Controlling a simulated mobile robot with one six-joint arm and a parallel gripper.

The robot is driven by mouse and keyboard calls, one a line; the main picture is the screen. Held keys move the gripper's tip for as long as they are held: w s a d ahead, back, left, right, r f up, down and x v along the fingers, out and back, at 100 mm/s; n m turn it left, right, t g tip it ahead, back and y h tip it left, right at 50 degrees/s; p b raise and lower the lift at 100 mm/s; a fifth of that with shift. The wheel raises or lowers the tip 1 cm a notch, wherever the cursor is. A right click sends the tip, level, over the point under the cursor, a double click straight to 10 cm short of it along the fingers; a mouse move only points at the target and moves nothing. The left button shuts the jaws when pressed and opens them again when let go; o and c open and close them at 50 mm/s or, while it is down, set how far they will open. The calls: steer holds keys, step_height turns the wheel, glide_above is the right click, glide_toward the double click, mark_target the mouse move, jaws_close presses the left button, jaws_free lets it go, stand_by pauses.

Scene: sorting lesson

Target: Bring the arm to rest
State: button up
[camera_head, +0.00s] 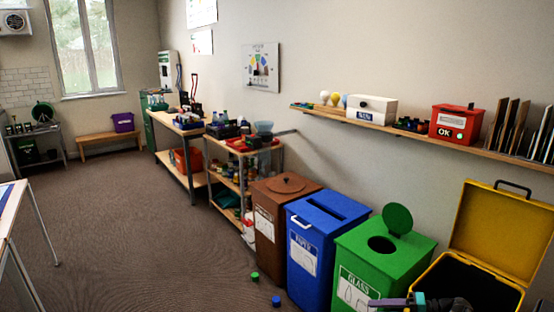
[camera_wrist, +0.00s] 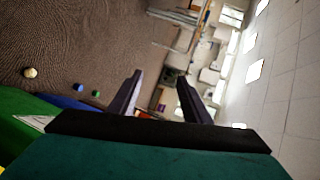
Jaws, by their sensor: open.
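My gripper (camera_wrist: 158,97) shows in the wrist view with its two dark fingers spread apart and nothing between them. Beyond the fingers are the room and far furniture, turned on their side. In the head view part of my gripper (camera_head: 397,302) shows at the bottom edge, in front of the green glass bin (camera_head: 372,262) and the open yellow bin (camera_head: 510,262). Its fingertips are hard to make out there. The green bin also shows at the left of the wrist view (camera_wrist: 18,128).
A blue paper bin (camera_head: 312,262) and a brown bin (camera_head: 268,222) stand along the wall. A green cap (camera_head: 255,276) and a blue cap (camera_head: 276,301) lie on the floor before them. A shelf (camera_head: 385,126) hangs above.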

steer(key=s+a+f+n+g+h, duration=0.1)
steer(key=s+a+f+g, duration=0.2)
steer(key=s+a+f, duration=0.4)
steer(key=s+a+f+g+h, duration=0.1)
steer(key=s+a+f+g, duration=0.1)
steer(key=s+a+f, duration=0.6)
steer(key=s+a+f+n+g+h, duration=0.1)
steer(key=s+a+f+g, duration=0.2)
steer(key=a, duration=0.7)
steer(key=s+a+f+g+h+p, duration=0.1)
steer(key=s+f+g+h, duration=0.15)
steer(key=s+f, duration=0.4)
steer(key=s+a+f+g+h, duration=0.1)
steer(key=s+f+h, duration=0.25)
steer(key=s, duration=0.55)
steer(key=s+d+f+t+h, duration=0.1)
steer(key=s+d+f+h, duration=0.1)
steer(key=d+h, duration=0.3)
steer(key=s+d, duration=0.1)
steer(key=d, duration=0.3)
steer(key=shift+s, duration=0.35)
steer(key=shift+t, duration=0.25)
